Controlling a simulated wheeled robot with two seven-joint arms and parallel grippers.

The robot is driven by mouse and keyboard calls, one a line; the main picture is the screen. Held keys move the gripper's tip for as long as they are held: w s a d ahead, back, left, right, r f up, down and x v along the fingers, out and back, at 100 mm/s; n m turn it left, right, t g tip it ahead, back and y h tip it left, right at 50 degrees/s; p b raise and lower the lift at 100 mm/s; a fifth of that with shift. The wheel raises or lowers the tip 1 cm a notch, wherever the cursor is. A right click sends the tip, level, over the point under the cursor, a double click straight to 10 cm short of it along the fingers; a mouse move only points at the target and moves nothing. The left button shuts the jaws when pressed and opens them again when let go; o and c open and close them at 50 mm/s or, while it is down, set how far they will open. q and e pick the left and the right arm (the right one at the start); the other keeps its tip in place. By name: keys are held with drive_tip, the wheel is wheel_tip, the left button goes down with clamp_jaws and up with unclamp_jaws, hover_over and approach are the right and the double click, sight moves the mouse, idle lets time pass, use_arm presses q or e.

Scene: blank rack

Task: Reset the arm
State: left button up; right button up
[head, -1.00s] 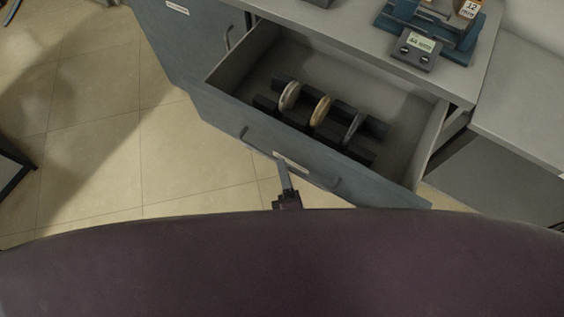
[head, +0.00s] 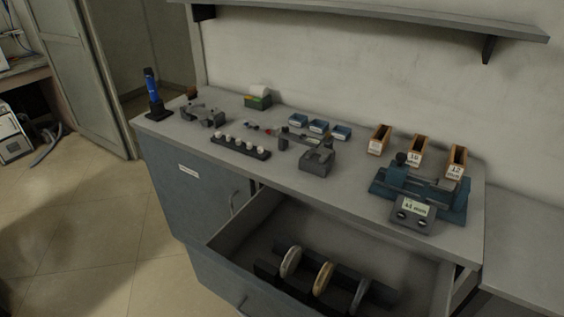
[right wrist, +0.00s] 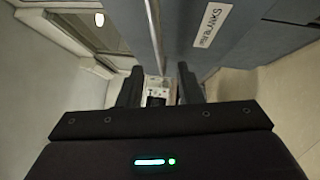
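My right gripper (right wrist: 158,88) shows in the right wrist view. Its two dark fingers stand apart with nothing held between them. A blue-grey cabinet side with a white label (right wrist: 212,25) is close beyond it, to the right. No arm or gripper of mine shows in the head view, so my left gripper is out of sight.
An open drawer (head: 225,236) holds a dark rack with several discs (head: 324,278). The counter (head: 345,195) above carries a blue device with a display (head: 418,208), wooden boxes (head: 416,150), small blue trays (head: 317,126) and a blue tool on a stand (head: 152,85).

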drive_tip(key=s+d+f+m+g+h, duration=0.1)
drive_tip(key=d+f+m+g, duration=0.35)
drive_tip(key=f, duration=0.85)
drive_tip(key=d+f+m+g+h, duration=0.1)
drive_tip(key=d+f+m+g, duration=0.4)
drive_tip(key=f, duration=0.7)
drive_tip(key=s+d+f+m+g+h, duration=0.1)
drive_tip(key=s+d+f+m+g, duration=0.3)
drive_tip(key=s+f, duration=0.3)
drive_tip(key=s+d+f+m+g, duration=0.4)
drive_tip(key=s+d+f+m, duration=0.2)
drive_tip(key=s+f, duration=0.2)
drive_tip(key=shift+s+d+g+h, duration=0.25)
drive_tip(key=shift+s+g+h, duration=0.15)
drive_tip(key=shift+s, duration=0.7)
